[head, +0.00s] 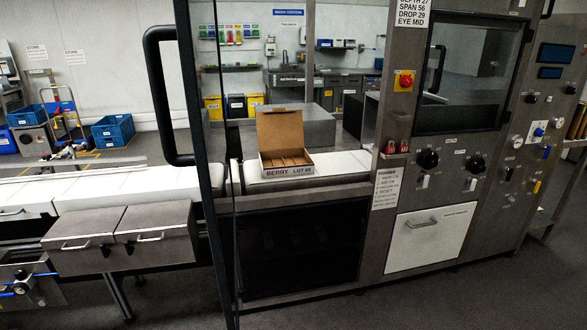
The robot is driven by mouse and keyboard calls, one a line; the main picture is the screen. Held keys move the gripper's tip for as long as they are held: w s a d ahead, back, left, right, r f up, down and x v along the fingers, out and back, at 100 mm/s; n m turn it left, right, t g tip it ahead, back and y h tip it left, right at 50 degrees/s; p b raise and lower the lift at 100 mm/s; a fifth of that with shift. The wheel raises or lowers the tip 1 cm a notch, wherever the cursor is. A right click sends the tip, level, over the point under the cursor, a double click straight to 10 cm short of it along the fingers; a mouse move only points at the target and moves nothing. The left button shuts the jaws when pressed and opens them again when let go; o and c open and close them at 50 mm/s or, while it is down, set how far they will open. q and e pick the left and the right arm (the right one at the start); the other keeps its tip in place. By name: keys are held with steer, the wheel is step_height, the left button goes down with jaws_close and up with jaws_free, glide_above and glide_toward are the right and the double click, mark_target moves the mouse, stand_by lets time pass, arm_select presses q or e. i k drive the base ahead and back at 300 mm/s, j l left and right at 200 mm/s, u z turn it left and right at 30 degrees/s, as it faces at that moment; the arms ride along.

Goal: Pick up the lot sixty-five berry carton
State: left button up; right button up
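The berry carton (287,163) is an open brown cardboard box with its lid standing up at the back. Its pale front strip reads BERRY LOT and a small number that looks like 65. It sits upright on the white conveyor belt (338,166) inside the machine's opening. Several dividers or compartments show inside it; their contents are too small to tell. Neither of my grippers is in view, and nothing touches the carton.
A dark-framed door (202,130) with a big black handle (158,95) stands just left of the carton, seen nearly edge-on. A control panel (450,165) with knobs and a red switch is on the right. Steel boxes (155,222) jut out front left. The floor in front is clear.

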mark_target(292, 163)
steer(key=l, duration=0.9)
steer(key=i+l, duration=0.3)
steer(key=i+l+u, duration=0.1)
steer(key=i+l, duration=0.2)
steer(key=l, duration=0.25)
steer(key=i+l, duration=0.1)
steer(key=i, duration=0.45)
steer(key=i+l, duration=0.15)
steer(key=i, duration=0.4)
steer(key=i+l+u, duration=0.1)
steer(key=i, duration=0.45)
steer(key=i+l, duration=0.15)
steer(key=i, duration=0.4)
